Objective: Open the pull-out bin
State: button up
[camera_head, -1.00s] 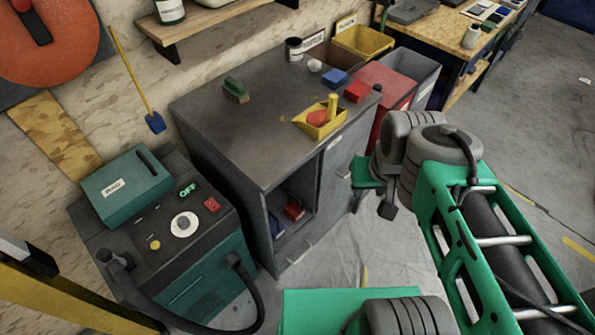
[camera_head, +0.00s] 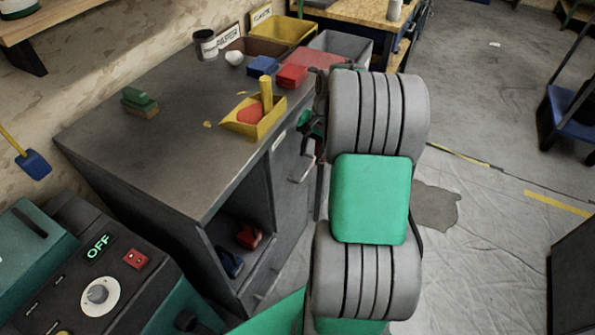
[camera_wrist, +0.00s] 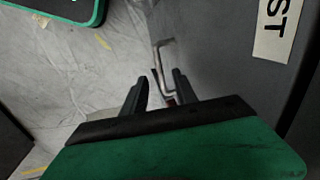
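The pull-out bin's dark grey front (camera_head: 288,182) is on the right part of the workbench cabinet and looks flush with it. It has a pale label, partly readable as "ST" in the wrist view (camera_wrist: 277,25), and a metal bar handle (camera_head: 302,168). In the wrist view the handle (camera_wrist: 163,58) stands just beyond my gripper (camera_wrist: 160,86), its lower end showing between the two fingers. The fingers are apart; I see no grip on the handle. In the head view my gripper (camera_head: 311,126) is mostly hidden behind my arm, beside the cabinet front.
The cabinet top (camera_head: 170,140) holds a yellow dustpan (camera_head: 262,122), a green-topped brush (camera_head: 139,103) and blue and red blocks. An open shelf (camera_head: 235,215) is left of the bin front. A teal machine (camera_head: 95,285) stands at lower left. Floor at right is mostly clear.

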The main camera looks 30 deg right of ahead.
aim_at(307, 171)
jog(key=f, duration=0.2)
jog(key=w+f, duration=0.1)
jog(key=f, duration=0.2)
jog(key=f+b, duration=0.1)
jog(key=f, duration=0.2)
jog(key=shift+w+d+f, duration=0.1)
jog(key=shift+w+f, duration=0.15)
jog(key=shift+w, duration=0.1)
grip_shut()
jog(key=shift+s, duration=0.1)
dwell(0.8)
